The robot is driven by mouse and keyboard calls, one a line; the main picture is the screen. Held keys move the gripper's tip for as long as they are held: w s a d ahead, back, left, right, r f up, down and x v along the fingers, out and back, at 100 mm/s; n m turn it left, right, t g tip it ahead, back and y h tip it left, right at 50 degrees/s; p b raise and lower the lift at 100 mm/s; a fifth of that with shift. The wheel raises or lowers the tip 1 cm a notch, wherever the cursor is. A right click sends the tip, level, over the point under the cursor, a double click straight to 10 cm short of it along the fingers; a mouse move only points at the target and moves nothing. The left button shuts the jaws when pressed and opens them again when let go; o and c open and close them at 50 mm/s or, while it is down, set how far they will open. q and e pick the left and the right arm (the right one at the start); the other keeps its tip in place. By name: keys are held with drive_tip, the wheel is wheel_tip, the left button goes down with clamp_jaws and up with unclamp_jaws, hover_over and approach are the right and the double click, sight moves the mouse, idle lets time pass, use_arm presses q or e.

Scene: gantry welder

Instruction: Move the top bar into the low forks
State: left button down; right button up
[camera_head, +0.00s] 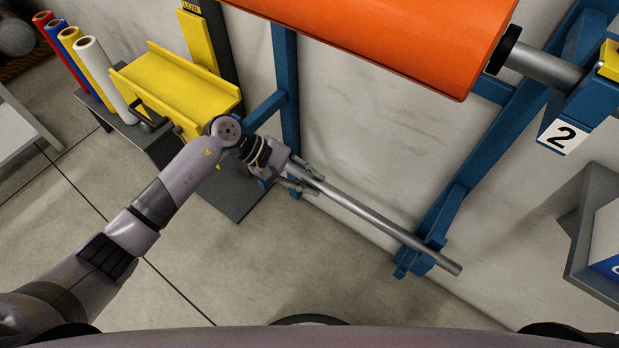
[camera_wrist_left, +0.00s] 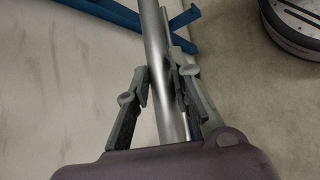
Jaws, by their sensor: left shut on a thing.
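The top bar (camera_head: 372,219) is a plain grey metal rod, slanting down to the right beside the blue rack. My left gripper (camera_head: 309,177) is shut on the bar near its left end. In the left wrist view the bar (camera_wrist_left: 158,60) runs between the two fingers (camera_wrist_left: 160,85). The right low fork (camera_head: 410,262) is a blue bracket at the foot of the rack; the bar crosses it in the picture and its end sticks out beyond. I cannot tell whether the bar rests in it. The left low fork is largely hidden behind my gripper. My right gripper is not in view.
A large orange roll (camera_head: 390,40) hangs on a shaft above, by a label "2" (camera_head: 562,137). A yellow lift tray (camera_head: 175,88) and several coloured rolls (camera_head: 102,78) stand at left. A grey shelf unit (camera_head: 590,235) is at right. The floor in front is clear.

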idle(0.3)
use_arm(q)
drive_tip(key=shift+b, duration=0.3)
drive_tip(key=c, duration=1.8)
unclamp_jaws()
drive_tip(key=o, duration=0.4)
drive_tip(key=shift+o, duration=0.3)
drive_tip(key=shift+f, duration=0.15)
